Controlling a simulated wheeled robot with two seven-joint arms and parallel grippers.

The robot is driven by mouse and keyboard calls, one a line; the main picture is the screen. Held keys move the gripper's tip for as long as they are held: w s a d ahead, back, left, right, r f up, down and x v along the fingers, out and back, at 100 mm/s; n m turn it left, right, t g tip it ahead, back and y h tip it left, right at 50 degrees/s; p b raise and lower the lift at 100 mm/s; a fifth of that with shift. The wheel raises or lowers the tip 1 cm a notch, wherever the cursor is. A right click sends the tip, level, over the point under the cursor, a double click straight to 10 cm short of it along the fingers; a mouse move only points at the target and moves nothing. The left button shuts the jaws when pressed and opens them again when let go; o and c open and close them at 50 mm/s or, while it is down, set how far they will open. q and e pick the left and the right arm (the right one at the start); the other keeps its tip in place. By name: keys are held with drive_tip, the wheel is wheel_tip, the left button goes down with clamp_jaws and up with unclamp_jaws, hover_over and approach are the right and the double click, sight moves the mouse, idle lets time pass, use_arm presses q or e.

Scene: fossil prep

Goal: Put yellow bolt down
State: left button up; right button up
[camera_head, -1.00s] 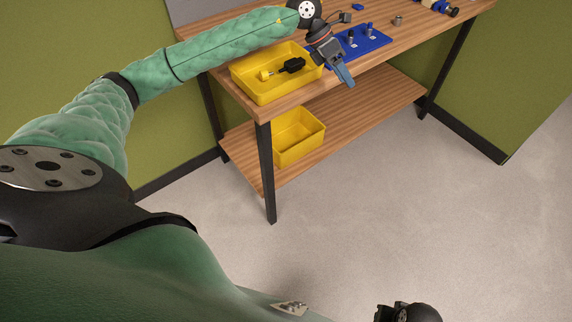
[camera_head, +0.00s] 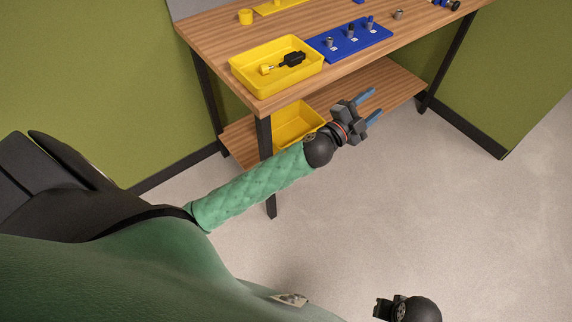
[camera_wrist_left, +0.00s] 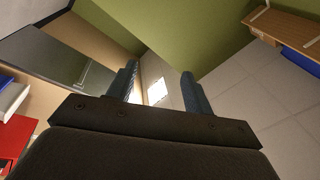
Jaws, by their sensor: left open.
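A small yellow piece that looks like the yellow bolt (camera_head: 267,69) lies in the yellow tray (camera_head: 250,88) on the table, at the left end of a black piece (camera_head: 292,60). I cannot tell whether the two touch. My left gripper (camera_head: 375,104) is open and empty, in front of and below the tabletop's front edge, well right of the tray. In the left wrist view its two blue fingers (camera_wrist_left: 160,85) stand apart with nothing between them.
A blue board (camera_head: 330,52) with several upright bolts stands right of the tray. The wooden tabletop (camera_head: 205,30) has free room behind the tray. A second yellow bin (camera_head: 292,128) sits on the lower shelf (camera_head: 385,88).

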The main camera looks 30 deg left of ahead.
use_arm(q)
drive_tip(key=s+a+f+n+g+y, duration=0.3)
drive_tip(key=s+f+n+g+y, duration=0.15)
drive_tip(key=s+f, duration=0.4)
drive_tip(key=s+a+f+n+g+y, duration=0.2)
drive_tip(key=s+f+n+g+y, duration=0.25)
drive_tip(key=f, duration=0.75)
drive_tip(key=s+f+n+g+h, duration=0.1)
drive_tip(key=s+f+g, duration=0.3)
drive_tip(key=s, duration=0.8)
drive_tip(key=s+d+f+n+g+h, duration=0.1)
drive_tip(key=s+f+n+g, duration=0.2)
drive_tip(key=s+f, duration=0.3)
drive_tip(key=s+g, duration=0.1)
drive_tip(key=s, duration=0.4)
drive_tip(key=shift+s+d+n+g+h, duration=0.15)
drive_tip(key=shift+s+n+g+h, duration=0.15)
drive_tip(key=shift+s+n+h, duration=0.1)
